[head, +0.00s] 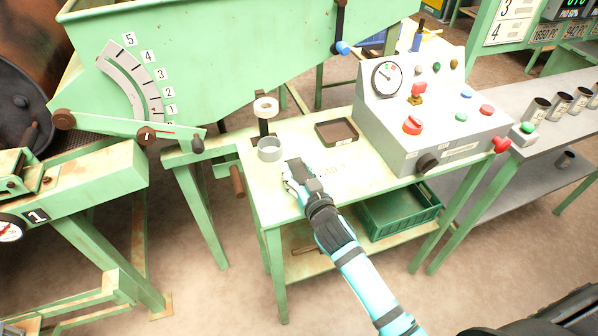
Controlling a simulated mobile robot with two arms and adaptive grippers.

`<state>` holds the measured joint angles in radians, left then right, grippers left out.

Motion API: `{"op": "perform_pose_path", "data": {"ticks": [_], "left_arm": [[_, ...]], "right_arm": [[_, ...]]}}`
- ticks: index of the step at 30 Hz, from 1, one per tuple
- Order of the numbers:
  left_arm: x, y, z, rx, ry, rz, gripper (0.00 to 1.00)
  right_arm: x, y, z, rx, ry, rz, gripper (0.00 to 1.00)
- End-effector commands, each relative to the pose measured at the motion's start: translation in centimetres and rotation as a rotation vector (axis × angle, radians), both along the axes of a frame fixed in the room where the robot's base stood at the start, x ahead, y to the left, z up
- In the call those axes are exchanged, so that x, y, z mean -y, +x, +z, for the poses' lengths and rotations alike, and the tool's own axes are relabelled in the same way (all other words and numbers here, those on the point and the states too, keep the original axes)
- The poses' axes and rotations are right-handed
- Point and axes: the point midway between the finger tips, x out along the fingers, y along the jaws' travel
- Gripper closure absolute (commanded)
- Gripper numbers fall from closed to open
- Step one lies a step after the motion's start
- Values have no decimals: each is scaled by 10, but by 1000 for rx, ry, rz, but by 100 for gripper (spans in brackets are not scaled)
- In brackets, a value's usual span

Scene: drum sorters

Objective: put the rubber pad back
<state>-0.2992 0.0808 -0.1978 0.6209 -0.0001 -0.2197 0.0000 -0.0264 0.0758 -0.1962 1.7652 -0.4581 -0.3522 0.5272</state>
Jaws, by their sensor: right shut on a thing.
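My right gripper (291,178) is low over the pale green bench top (285,205), close to its left front part. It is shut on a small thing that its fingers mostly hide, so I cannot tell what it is. A grey round cup or ring (269,149) stands just beyond the fingers, to the left. A shallow dark square tray (336,132) lies farther back on the bench. I cannot clearly make out the rubber pad. My left gripper is not in view.
A white roll (265,107) sits on a dark post behind the cup. A grey control box (425,130) with buttons and a gauge fills the bench's right side. A green crate (400,215) is on the shelf below. The green machine (230,60) rises behind.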

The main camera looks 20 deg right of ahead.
Motion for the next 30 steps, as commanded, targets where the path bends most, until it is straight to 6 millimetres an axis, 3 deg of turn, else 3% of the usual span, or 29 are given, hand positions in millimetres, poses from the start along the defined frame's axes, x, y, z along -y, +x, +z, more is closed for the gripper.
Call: {"op": "perform_pose_path", "data": {"ticks": [12, 13, 18, 28, 30], "left_arm": [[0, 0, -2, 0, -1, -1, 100], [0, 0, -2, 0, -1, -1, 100], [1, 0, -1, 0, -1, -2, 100], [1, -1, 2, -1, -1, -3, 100], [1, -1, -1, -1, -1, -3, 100]], "right_arm": [[0, 0, -9, 2, 0, 1, 98], [0, 0, -9, 1, 0, 0, 55], [0, 0, -8, 0, 0, 1, 33], [0, -1, -3, 2, 0, 1, 33], [0, -9, -6, -1, 1, 1, 33]]}}
